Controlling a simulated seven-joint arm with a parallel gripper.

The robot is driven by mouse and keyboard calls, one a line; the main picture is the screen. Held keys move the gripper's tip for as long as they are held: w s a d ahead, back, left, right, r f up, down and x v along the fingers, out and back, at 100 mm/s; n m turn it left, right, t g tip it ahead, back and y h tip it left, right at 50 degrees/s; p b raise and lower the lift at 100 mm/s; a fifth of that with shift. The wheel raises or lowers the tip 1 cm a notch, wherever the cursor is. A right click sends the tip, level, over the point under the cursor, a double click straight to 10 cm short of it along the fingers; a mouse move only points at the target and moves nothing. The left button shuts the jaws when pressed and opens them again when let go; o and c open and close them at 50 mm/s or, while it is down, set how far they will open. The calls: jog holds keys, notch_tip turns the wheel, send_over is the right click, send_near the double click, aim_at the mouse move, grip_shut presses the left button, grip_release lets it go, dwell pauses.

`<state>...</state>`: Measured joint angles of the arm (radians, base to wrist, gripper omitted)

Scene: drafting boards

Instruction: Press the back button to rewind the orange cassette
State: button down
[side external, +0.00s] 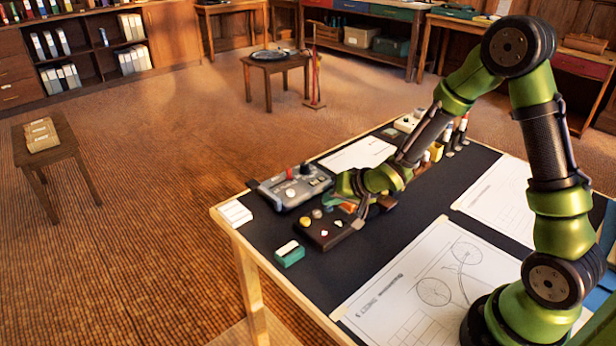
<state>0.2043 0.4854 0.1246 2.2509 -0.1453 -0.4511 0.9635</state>
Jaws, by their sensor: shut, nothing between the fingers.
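My gripper (357,221) points down over the right end of a dark button box (325,240) near the table's left end. Its fingers are shut and empty; I cannot tell whether the tip touches the box. The box carries small yellow, white and reddish buttons; their markings are too small to read, so I cannot tell which is the back button. A grey device (288,194) with knobs and a pale round dial stands just behind the box. A small orange patch (348,208) shows beside my gripper, partly hidden; I cannot tell whether it is the orange cassette.
A teal block with a white top (290,255) sits in front of the button box. A white card (235,213) lies at the table's left corner. Several small bottles and jars stand behind my forearm. Drawing sheets (425,290) cover the right side; the dark mat between is clear.

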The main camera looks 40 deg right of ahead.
aim_at(332, 208)
jog(key=shift+r, duration=0.8)
jog(key=shift+r, duration=2.5)
